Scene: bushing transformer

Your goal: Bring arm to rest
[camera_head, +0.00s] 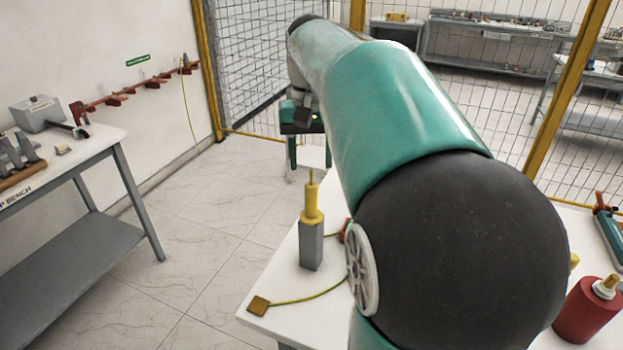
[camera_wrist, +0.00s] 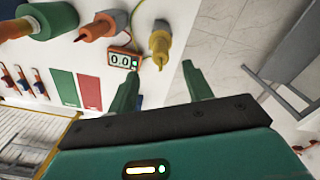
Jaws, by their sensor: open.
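My green arm runs through the middle of the head view from a large dark joint, up and away to the far left. My gripper (camera_head: 309,158) hangs at its far end, near the far edge of the white table. In the wrist view the two green fingers of my gripper (camera_wrist: 162,72) are spread apart with nothing between them. A yellow-topped grey post (camera_head: 312,222) stands upright on the table and also shows in the wrist view (camera_wrist: 160,44), beyond the fingers and apart from them. My arm hides much of the table.
A red cylinder (camera_head: 585,312) stands at the table's right. A yellow-green cable ends at a small brass block (camera_head: 259,305). A meter (camera_wrist: 122,60) reads 0.0 beside the post. A grey-legged bench (camera_head: 75,165) stands left, a mesh fence (camera_head: 255,55) behind. Open floor (camera_head: 205,225) lies between bench and table.

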